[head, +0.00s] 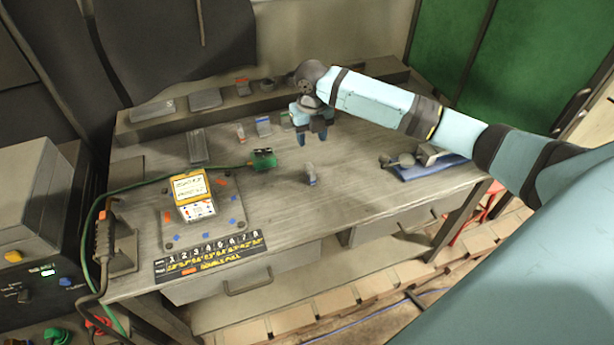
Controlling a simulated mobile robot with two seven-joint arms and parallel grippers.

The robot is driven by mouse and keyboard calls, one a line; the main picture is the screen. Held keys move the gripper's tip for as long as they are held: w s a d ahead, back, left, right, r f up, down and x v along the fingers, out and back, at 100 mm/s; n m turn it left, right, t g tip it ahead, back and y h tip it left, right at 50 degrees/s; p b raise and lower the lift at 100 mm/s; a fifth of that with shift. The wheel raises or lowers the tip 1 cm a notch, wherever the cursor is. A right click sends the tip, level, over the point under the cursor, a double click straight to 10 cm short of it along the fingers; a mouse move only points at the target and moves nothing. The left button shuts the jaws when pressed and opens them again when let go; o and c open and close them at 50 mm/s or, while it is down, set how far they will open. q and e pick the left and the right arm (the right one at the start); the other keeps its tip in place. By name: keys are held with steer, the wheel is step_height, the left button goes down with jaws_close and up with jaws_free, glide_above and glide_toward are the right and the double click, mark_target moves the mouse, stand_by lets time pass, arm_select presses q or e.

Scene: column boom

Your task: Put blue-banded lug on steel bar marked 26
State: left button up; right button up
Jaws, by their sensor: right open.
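My right gripper (312,138) hangs over the rear middle of the grey workbench (350,190), fingers pointing down, apart and empty. A small clear piece with a blue top (264,126) stands to its left. A similar piece with a red mark (240,132) is further left. Another small pale piece with dark bluish and reddish parts (311,176) stands alone nearer the front, below the gripper in the picture. I cannot tell which of these is the blue-banded lug. No marking 26 is legible, so I cannot pick out the steel bar. My left gripper is out of view.
A yellow-and-white box (192,194) sits on a plate at left, behind a numbered strip (210,256). A green connector (263,158) with a green cable lies mid-bench. A blue cloth (430,167) with tools lies at right. The bench's front middle is largely clear.

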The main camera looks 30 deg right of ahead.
mark_target(310, 166)
step_height(310, 166, down, 8)
steer(key=shift+f+p, duration=0.1)
steer(key=shift+p, duration=0.35)
steer(key=shift+s+a+f+p, duration=0.1)
steer(key=shift+f+p, duration=0.25)
steer(key=shift+f, duration=1.05)
steer(key=shift+s+a+f+p, duration=0.1)
steer(key=shift+f+p, duration=0.2)
steer(key=shift+f, duration=1.1)
jaws_close()
